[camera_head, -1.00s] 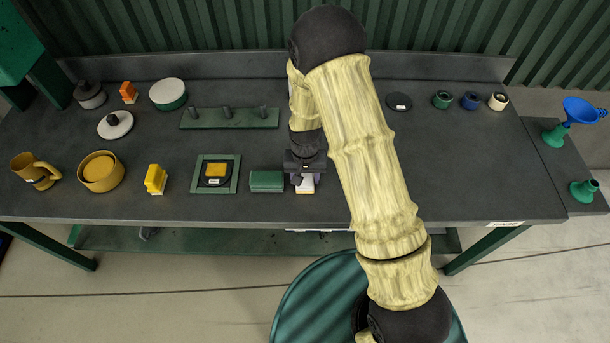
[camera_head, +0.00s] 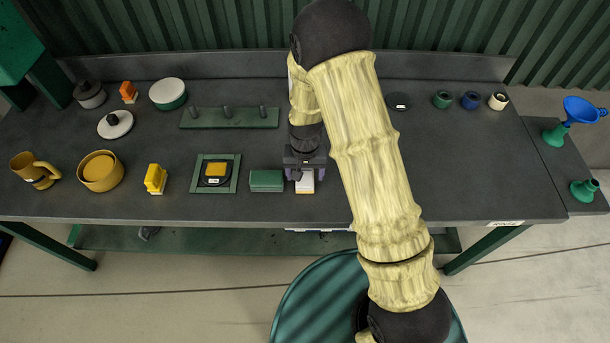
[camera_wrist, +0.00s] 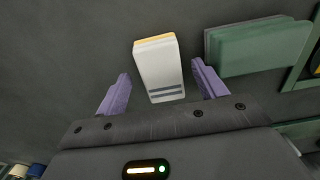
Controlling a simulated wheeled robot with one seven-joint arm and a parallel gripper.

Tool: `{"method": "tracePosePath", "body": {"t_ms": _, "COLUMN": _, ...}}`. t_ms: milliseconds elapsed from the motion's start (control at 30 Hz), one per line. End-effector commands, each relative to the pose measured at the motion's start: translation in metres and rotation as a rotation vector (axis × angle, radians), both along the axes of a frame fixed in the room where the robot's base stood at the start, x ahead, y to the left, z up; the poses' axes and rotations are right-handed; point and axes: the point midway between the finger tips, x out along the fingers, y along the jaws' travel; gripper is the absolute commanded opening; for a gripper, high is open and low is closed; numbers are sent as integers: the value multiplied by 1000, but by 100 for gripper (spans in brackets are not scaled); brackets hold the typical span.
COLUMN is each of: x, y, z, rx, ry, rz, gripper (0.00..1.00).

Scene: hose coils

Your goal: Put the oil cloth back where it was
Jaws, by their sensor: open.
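No label marks the oil cloth, and I cannot tell for sure which thing it is. A white block with grey stripes and a yellow end (camera_wrist: 158,70) lies on the dark bench, and it also shows in the head view (camera_head: 305,184). My gripper (camera_head: 305,174) is open above it. In the wrist view, the purple fingers of my gripper (camera_wrist: 161,78) stand apart on either side of the block, with gaps showing. A yellow pad (camera_head: 216,168) sits on a black disc inside a green square frame (camera_head: 233,187).
A green box (camera_head: 266,181) lies close left of the white block. A yellow-and-white block (camera_head: 155,179), a mustard bowl (camera_head: 100,172) and a mug (camera_head: 36,170) stand farther left. A green peg rack (camera_head: 230,118) is behind.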

Motion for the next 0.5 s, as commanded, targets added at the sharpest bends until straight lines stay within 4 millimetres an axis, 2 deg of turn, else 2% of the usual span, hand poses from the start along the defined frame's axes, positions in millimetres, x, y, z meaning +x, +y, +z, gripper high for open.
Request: {"method": "tracePosePath", "body": {"t_ms": 500, "x": 1, "y": 0, "z": 89, "rx": 1, "ry": -4, "rz": 1, "gripper": 70}}
